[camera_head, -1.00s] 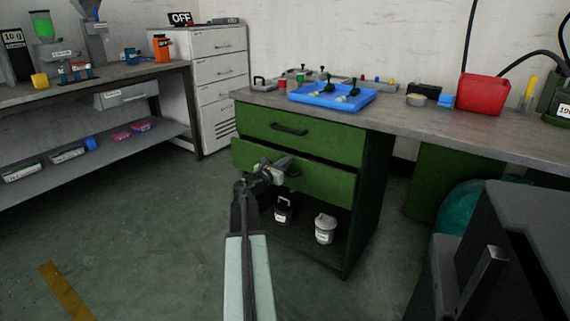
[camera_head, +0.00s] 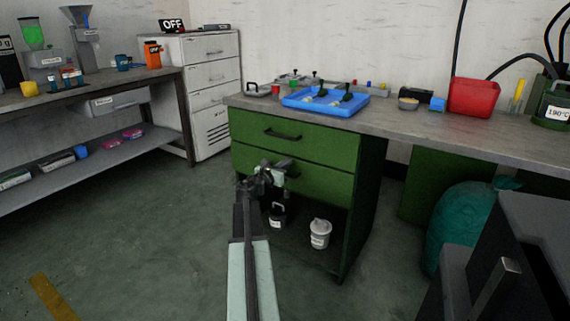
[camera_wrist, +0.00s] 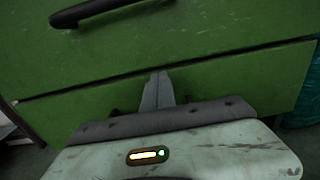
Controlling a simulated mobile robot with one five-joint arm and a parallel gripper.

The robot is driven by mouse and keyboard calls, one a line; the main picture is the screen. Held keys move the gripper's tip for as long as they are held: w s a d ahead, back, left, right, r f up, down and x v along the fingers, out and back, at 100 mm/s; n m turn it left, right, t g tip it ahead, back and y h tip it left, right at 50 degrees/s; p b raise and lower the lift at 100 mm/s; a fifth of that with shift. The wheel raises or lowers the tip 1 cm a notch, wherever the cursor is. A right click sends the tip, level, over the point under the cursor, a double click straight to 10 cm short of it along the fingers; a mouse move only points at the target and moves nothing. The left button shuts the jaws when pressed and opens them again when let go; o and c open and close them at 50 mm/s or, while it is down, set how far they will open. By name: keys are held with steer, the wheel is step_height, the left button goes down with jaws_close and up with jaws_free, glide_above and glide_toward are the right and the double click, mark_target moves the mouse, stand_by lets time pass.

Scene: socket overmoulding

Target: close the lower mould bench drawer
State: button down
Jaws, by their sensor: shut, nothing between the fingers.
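The green mould bench has two drawers. The lower drawer (camera_head: 325,184) is flush or nearly flush with the upper drawer (camera_head: 330,145); a thin gap line shows between their fronts. My gripper (camera_head: 285,168) is at the left half of the lower drawer front and hides its handle in the head view. In the wrist view my gripper (camera_wrist: 158,90) is shut and empty, its fingertips at the green lower drawer front (camera_wrist: 235,85), seemingly touching it. The upper drawer's dark handle (camera_wrist: 100,12) shows above.
A blue tray (camera_head: 325,108) sits on the bench top. A teal bag (camera_head: 465,225) stands right.

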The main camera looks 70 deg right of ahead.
steer(key=w+a, duration=0.3)
steer(key=a, duration=0.9)
steer(key=shift+a, duration=0.4)
